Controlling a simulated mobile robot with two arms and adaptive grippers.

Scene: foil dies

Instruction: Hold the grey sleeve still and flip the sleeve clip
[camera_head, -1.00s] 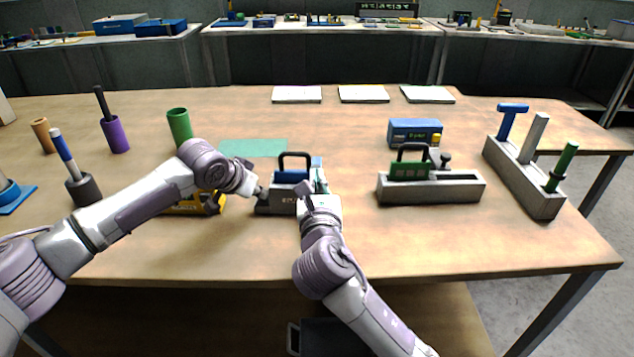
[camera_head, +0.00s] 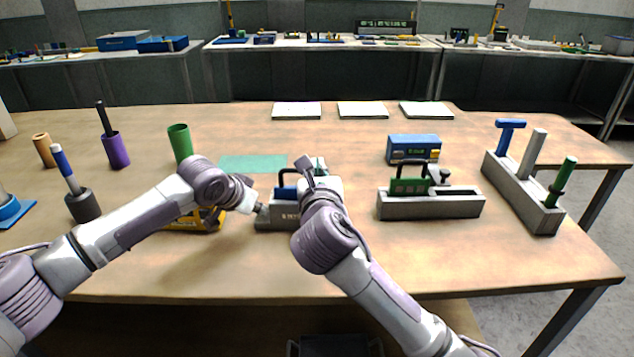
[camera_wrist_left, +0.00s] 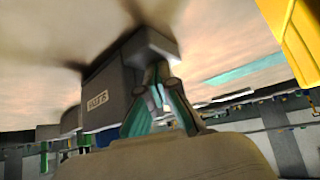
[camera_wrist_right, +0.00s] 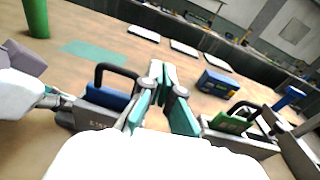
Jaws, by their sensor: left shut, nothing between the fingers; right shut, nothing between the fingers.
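The grey sleeve (camera_head: 272,218) is a long grey block on the table in front of me, with a blue insert (camera_head: 284,193) under a black handle. It also shows in the left wrist view (camera_wrist_left: 112,88) and in the right wrist view (camera_wrist_right: 95,118). My left gripper (camera_head: 262,209) is shut and empty at the sleeve's left end; its fingertips (camera_wrist_left: 158,80) appear against or very near that end. My right gripper (camera_wrist_right: 161,75) is shut and empty, above the sleeve's right end. My right wrist hides that end in the head view. I cannot make out the clip.
A second grey block (camera_head: 430,206) with a green insert stands to the right, a blue box (camera_head: 413,148) behind it. A yellow object (camera_head: 195,219) lies behind my left forearm. A peg rack (camera_head: 520,190) stands at far right. The front table strip is clear.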

